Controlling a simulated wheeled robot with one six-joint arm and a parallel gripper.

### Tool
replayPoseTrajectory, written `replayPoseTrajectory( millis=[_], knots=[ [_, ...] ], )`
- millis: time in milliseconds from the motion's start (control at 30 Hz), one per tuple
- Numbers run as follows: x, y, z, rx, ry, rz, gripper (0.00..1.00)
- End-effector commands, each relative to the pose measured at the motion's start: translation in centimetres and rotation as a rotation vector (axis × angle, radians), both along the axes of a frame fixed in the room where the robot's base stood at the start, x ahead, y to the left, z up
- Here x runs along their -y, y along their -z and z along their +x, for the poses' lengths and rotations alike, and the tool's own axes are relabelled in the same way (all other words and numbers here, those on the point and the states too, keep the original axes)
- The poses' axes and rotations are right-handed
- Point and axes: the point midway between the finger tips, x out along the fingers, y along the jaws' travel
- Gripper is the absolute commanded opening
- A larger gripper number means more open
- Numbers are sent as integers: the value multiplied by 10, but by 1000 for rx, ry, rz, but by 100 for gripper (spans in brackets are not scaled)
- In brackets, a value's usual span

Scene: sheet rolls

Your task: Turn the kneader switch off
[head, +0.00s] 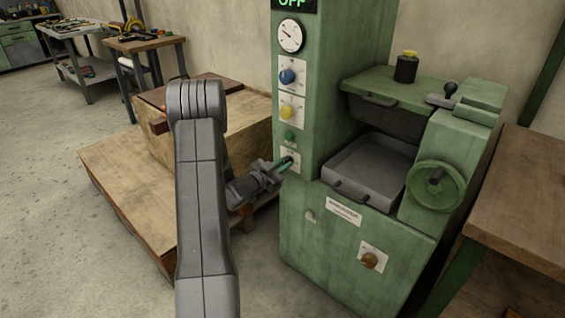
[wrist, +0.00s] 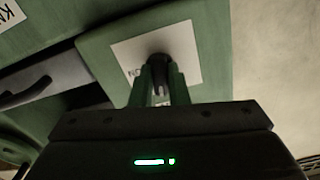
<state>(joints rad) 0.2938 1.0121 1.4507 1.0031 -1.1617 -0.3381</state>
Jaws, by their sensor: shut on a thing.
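The green kneader machine (head: 335,240) stands right of centre in the head view. Its kneader switch is a small dark knob on a white plate low on the machine's column. In the wrist view the switch (wrist: 158,62) sits on its white plate (wrist: 185,50), with part of a label showing. My gripper (head: 286,163) reaches the column from the left, with its fingertips at this plate. In the wrist view my gripper (wrist: 160,80) has its two green fingers shut on the switch. The fingers partly hide the knob, and its exact setting cannot be read.
Above the switch are a green button (head: 290,137), a yellow knob (head: 289,111), a blue knob (head: 289,76) and a gauge (head: 291,36). A display (head: 292,4) reads OFF. A grey tray (head: 365,172) and handwheel (head: 436,186) are to the right. A wooden crate (head: 245,125) stands left.

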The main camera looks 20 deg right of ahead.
Motion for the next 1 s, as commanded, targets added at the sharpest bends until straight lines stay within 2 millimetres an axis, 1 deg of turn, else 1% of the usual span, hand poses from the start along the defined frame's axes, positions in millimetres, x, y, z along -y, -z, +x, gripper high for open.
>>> replayPoseTrajectory(
  millis=[200,400,967,1000],
  knots=[
    [0,-1,0,-114,1,-46,0],
    [0,0,0,-173,1,-70,0],
    [0,1,0,-197,1,-79,0],
    [0,1,0,-196,1,-80,22]
  ],
)
